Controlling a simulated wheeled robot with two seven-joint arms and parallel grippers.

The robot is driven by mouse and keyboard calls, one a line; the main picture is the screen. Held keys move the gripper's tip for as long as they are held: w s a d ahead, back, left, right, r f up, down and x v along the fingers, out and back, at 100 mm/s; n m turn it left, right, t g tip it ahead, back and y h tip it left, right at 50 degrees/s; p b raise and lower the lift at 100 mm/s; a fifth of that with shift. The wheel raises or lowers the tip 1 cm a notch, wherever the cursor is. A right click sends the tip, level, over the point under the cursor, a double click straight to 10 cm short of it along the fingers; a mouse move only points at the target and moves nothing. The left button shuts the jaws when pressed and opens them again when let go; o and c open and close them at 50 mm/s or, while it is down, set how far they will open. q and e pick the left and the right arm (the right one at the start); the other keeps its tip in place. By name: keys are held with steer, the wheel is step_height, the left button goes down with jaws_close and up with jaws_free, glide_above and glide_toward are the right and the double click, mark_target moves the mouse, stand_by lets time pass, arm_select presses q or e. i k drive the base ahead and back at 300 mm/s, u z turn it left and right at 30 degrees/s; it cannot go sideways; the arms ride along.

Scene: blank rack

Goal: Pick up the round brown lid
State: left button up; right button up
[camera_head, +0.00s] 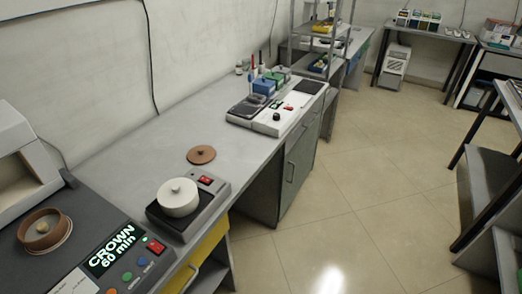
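The round brown lid (201,155) lies flat on the grey bench top, with a small dark knob at its centre. It is behind a small device that carries a white round lidded pot (178,197). Nothing covers the brown lid. Neither of my grippers shows in the head view.
A dark machine (75,244) with a lit "CROWN 60 min" display and a brown round dish (45,229) stands at the lower left. A white device (277,117) with blue and green blocks is farther along the bench (140,150). Bench space around the lid is clear. Open floor (360,200) lies to the right.

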mark_target(201, 154)
steer(key=z, duration=1.2)
steer(key=i, duration=1.6)
steer(key=u, duration=3.55)
